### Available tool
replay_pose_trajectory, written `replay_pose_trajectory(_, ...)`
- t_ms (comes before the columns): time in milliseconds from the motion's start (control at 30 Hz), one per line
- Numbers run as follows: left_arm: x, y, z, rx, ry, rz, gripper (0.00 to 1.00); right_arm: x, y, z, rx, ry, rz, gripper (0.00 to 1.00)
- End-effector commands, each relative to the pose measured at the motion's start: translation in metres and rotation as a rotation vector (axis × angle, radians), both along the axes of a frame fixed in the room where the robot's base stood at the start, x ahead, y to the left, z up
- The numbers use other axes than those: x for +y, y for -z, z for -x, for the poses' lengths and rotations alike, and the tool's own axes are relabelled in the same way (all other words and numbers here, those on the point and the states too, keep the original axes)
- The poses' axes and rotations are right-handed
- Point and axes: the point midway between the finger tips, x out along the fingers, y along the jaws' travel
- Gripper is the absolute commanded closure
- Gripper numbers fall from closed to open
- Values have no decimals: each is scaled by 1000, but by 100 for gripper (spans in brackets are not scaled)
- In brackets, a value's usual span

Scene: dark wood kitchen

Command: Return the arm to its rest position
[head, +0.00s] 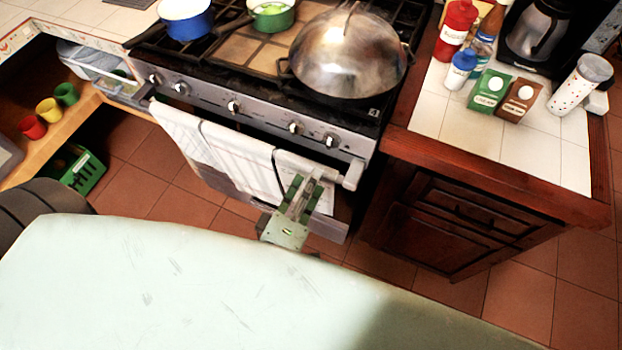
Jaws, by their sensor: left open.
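My left gripper (306,185) shows in the head view in front of the stove. Its green and grey fingers are apart, and I see nothing held between them. The fingertips are close to the right end of the oven's towel bar (350,176) and overlap the edge of a white striped towel (240,160) in the picture. I cannot tell whether they touch either one. Most of the left arm behind the gripper is hidden by my own pale green body in the foreground. My right gripper is not in view.
A stove (245,112) holds a large steel wok lid (348,55), a blue pot (186,20) and a green pot (271,14). The right counter (470,130) carries bottles, cartons and a coffee maker. Colored cups stand on the left shelf. Tiled floor (520,285) is clear at the lower right.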

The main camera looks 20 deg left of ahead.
Motion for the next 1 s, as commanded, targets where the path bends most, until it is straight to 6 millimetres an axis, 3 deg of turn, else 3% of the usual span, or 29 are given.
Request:
replay_pose_trajectory(367,0,1,0,1,1,-1,55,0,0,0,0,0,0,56)
replay_pose_trajectory(467,-2,15,0,27,16,-38,55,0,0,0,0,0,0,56)
replay_pose_trajectory(567,-8,56,4,108,62,-144,55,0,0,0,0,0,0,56)
replay_pose_trajectory(767,-10,195,41,384,251,-500,55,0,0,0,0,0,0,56)
replay_pose_trajectory(867,-2,263,76,534,372,-673,55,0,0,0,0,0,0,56)
replay_pose_trajectory(1000,20,347,141,745,568,-894,55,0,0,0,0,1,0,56)
